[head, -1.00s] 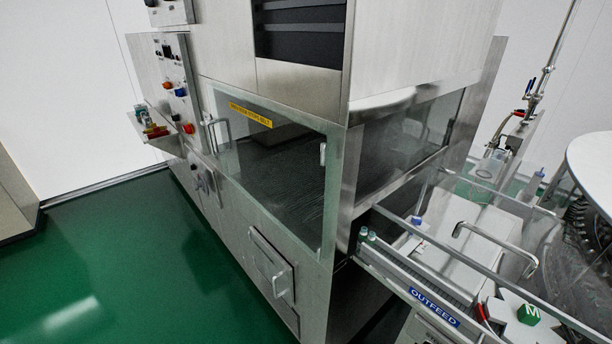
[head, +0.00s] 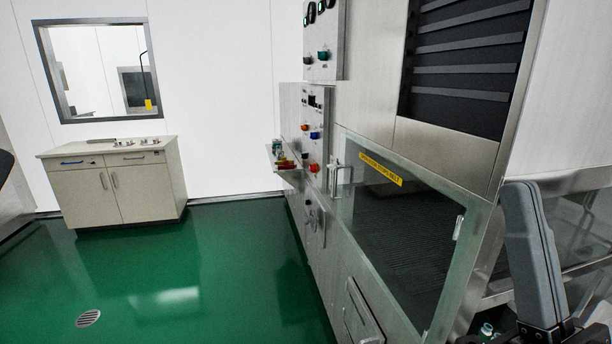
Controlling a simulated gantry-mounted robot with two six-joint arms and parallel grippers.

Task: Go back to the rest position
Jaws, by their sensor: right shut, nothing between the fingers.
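My right gripper (head: 522,192) shows at the lower right of the head view, in front of the washer. Its two grey fingers point up and lie together, shut with nothing between them. My left gripper is not in view. The stainless rotary washer (head: 465,153) fills the right side, with a glass door (head: 400,235) that bears a yellow label.
A control panel (head: 316,135) with buttons and a small shelf (head: 285,165) sits on the washer's far end. A beige cabinet (head: 115,190) stands under a wall window (head: 100,75). Green floor (head: 220,265) with a drain (head: 88,318) is clear at left.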

